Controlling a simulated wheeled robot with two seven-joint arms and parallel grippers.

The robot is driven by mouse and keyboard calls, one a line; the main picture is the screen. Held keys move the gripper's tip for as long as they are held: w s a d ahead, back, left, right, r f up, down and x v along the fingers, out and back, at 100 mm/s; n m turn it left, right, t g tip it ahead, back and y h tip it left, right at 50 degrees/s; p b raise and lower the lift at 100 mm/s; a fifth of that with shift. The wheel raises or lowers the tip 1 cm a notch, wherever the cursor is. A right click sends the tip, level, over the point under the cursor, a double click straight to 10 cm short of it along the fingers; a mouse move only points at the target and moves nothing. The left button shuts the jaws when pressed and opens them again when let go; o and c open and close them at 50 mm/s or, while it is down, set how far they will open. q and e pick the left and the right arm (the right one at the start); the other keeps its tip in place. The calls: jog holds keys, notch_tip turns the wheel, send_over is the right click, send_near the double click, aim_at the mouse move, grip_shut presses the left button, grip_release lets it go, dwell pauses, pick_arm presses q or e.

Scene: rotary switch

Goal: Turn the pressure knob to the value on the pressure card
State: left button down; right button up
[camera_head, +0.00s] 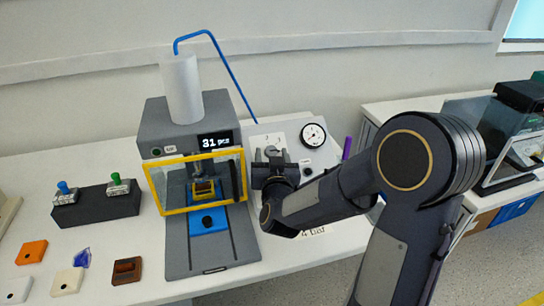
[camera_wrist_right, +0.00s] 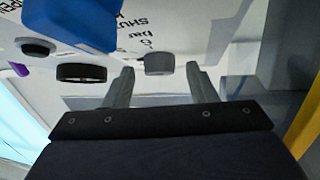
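A white panel (camera_head: 292,133) with a round dial gauge (camera_head: 312,135) stands right of the grey machine. My right gripper (camera_head: 271,158) is in front of the panel's left part, beneath printed digits, and largely hides the knob there. In the right wrist view, the grey pressure knob (camera_wrist_right: 159,64) sits between the two spread fingertips, near their ends. Gaps show on both sides, so the gripper is open. The knob's pointer setting cannot be read. A card-like print (camera_head: 314,230) at the table front seems to read "4 bar", partly behind my arm. My left gripper is out of view.
The machine (camera_head: 162,125) with a yellow-framed guard (camera_head: 151,190) stands close left of the gripper. A purple marker-like object (camera_head: 347,148) is right of the panel.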

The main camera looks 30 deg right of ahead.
jog(key=v, duration=0.8)
jog(key=shift+f, duration=0.15)
dwell(0.5)
